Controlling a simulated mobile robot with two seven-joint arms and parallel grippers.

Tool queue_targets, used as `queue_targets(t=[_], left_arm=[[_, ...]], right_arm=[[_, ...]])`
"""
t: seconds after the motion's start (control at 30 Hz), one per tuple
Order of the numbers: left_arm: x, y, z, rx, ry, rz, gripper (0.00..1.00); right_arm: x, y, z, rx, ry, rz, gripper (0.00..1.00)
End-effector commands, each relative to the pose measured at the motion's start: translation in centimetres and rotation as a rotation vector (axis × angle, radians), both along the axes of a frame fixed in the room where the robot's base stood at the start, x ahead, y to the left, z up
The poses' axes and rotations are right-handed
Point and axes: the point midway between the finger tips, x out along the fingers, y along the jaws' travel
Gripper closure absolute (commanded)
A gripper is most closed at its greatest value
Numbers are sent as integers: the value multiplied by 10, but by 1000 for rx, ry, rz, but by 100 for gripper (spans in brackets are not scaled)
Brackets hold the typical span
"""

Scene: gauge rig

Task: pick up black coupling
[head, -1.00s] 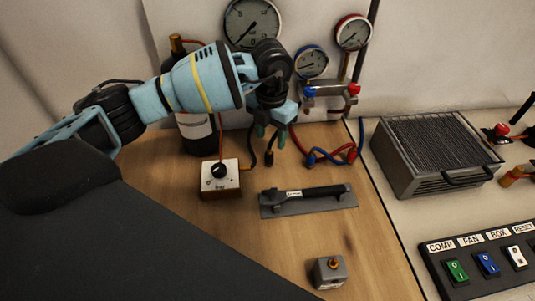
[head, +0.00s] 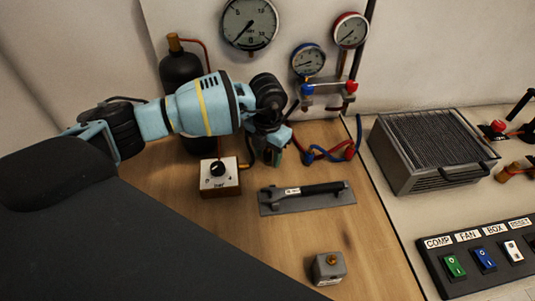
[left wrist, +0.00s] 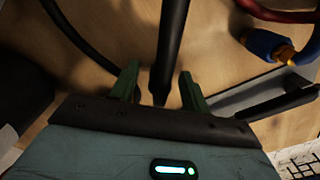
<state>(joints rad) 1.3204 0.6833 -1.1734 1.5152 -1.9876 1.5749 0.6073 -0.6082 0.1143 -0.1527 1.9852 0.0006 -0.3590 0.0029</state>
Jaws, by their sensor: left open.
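My left gripper (head: 271,156) is open, pointing down above the wooden bench, behind the black-handled tool. In the left wrist view its two green fingers (left wrist: 158,72) stand on either side of a long black cylindrical part (left wrist: 171,45), which looks like the black coupling. A gap shows between this part and each finger. Its lower end passes down by the gripper's body edge. In the head view the coupling is mostly hidden by the gripper, and I cannot tell its outline there. My right gripper is not in view.
A white-topped box with a black knob (head: 219,172) stands left of the gripper. A black-handled tool on a grey plate (head: 305,197) lies in front. Red and blue hoses (head: 333,154) lie to the right. A grey block (head: 328,269) sits nearer; bare wood surrounds it.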

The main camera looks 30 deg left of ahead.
Motion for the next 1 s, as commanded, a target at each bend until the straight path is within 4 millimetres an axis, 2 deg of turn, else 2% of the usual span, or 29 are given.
queue_targets(t=[0.1,0.47,0.77,0.87,1.0], left_arm=[[0,0,0,0,0,0,53],[0,0,1,0,0,0,100],[1,0,6,1,-2,0,100],[1,0,17,-1,-5,-1,100],[1,0,43,0,-6,-1,100]], right_arm=[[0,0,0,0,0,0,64],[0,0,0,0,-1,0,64],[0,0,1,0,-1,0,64],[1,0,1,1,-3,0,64],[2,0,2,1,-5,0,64]])
